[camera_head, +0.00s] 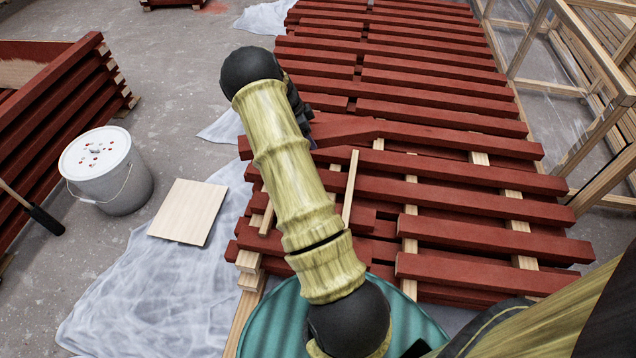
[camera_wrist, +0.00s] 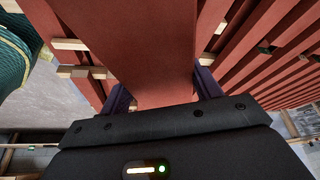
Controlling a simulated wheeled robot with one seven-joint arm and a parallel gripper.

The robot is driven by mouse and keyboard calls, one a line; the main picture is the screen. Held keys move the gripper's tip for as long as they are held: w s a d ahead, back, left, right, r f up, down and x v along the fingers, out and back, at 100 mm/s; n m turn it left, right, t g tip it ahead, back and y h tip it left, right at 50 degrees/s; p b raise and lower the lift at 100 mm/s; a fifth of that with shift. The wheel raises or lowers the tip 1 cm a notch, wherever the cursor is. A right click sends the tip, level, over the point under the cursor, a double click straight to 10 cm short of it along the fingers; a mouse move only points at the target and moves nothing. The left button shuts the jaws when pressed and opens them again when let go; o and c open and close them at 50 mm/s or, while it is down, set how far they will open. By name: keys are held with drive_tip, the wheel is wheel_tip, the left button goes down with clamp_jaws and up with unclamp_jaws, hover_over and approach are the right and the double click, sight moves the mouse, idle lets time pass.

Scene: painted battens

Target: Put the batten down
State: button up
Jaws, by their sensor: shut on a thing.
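My gripper (camera_wrist: 162,92) is shut on a red-painted batten (camera_wrist: 130,45) in the wrist view, with a dark purple finger against each side. The batten runs up and away from the jaws, above other red battens and pale wood strips. In the head view my arm hides most of the gripper and part of the batten. A slanted red piece (camera_head: 342,131) beside the gripper appears to be this batten, over the stack of red battens (camera_head: 450,187). I cannot tell whether it touches the stack.
Pale spacer strips (camera_head: 410,222) lie between the layers. A white bucket (camera_head: 122,192), a pale board (camera_head: 188,211) and plastic sheeting (camera_head: 165,290) are to the left. Another red stack (camera_head: 60,105) stands far left. A wooden frame (camera_head: 600,140) stands right of the stack.

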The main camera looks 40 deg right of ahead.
drive_tip(key=s+d+f+m+g+y+b, duration=0.1)
drive_tip(key=d+f+m+b, duration=0.2)
drive_tip(key=f+b, duration=0.3)
drive_tip(key=shift+f+m+b, duration=0.4)
drive_tip(key=shift+m+b, duration=0.3)
drive_tip(key=shift+m, duration=0.1)
drive_tip(key=shift+f+b, duration=1.35)
drive_tip(key=shift+f, duration=1.1)
drive_tip(key=shift+f+b, duration=1.45)
drive_tip(key=shift+f, duration=1.1)
drive_tip(key=shift+f, duration=0.15)
